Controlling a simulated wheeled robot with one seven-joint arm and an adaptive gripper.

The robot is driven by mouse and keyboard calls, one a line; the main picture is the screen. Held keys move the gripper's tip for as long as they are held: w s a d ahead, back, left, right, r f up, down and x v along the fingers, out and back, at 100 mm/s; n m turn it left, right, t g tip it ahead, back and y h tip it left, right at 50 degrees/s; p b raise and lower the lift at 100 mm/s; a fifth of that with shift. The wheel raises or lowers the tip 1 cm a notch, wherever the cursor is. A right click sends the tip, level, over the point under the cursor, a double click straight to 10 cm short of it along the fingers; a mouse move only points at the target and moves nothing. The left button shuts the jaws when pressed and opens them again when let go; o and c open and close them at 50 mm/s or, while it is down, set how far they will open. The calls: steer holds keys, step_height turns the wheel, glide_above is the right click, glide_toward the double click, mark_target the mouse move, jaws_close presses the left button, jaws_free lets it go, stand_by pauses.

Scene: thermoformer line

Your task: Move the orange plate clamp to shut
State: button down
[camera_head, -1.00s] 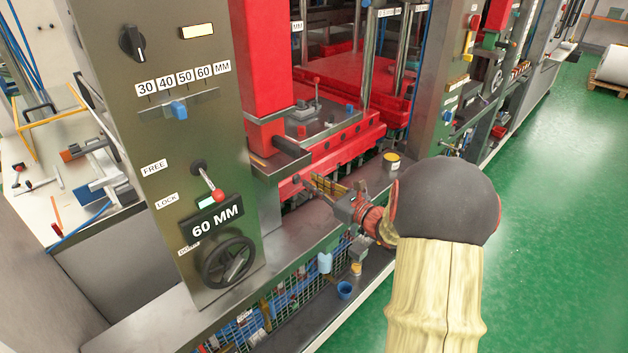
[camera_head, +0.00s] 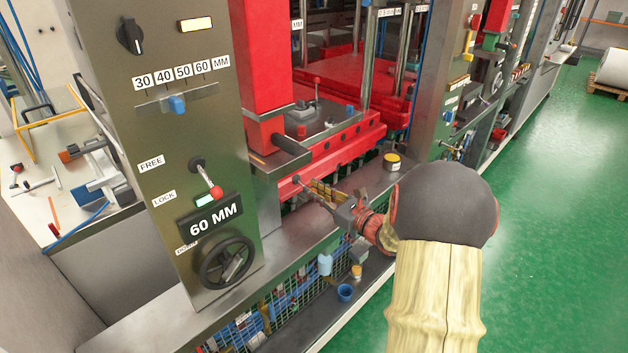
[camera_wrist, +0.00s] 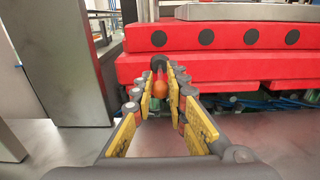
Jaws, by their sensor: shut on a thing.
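The orange plate clamp shows as a round orange knob (camera_wrist: 160,89) in the wrist view, between my fingertips. A dark rounded piece sits just behind and above it. My gripper (camera_wrist: 160,88) is shut on the knob, in front of the lower red plate. In the head view my gripper (camera_head: 313,187) reaches left to the front of the red press bed, low down. A small red-orange knob (camera_head: 297,180) shows at its tips there. The rest of the clamp is mostly hidden by the fingers, so its angle cannot be told.
The red press bed (camera_head: 345,142) stands right behind the fingertips. A grey column (camera_head: 190,90) with dials, a lock lever and a handwheel (camera_head: 228,262) stands to the left. A steel ledge (camera_head: 265,255) runs below. A yellow-topped can (camera_head: 391,163) stands right. Green floor is free at right.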

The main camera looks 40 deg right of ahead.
steer(key=shift+w+f+b, duration=0.15)
steer(key=shift+f+b, duration=0.4)
steer(key=shift+f, duration=0.55)
steer(key=shift+w+f, duration=0.15)
steer(key=shift+f, duration=0.2)
steer(key=c, duration=1.8)
jaws_free()
steer(key=shift+r, duration=0.15)
steer(key=shift+o, duration=0.6)
steer(key=shift+s+d+r+p, duration=0.1)
steer(key=shift+s+p, duration=0.2)
steer(key=shift+s, duration=0.8)
steer(key=shift+s+d+f+p, duration=0.1)
steer(key=shift+s+p, duration=0.15)
steer(key=shift+s, duration=0.9)
steer(key=shift+s+d+r+p, duration=0.1)
steer(key=shift+s+p, duration=0.2)
steer(key=shift+s, duration=0.95)
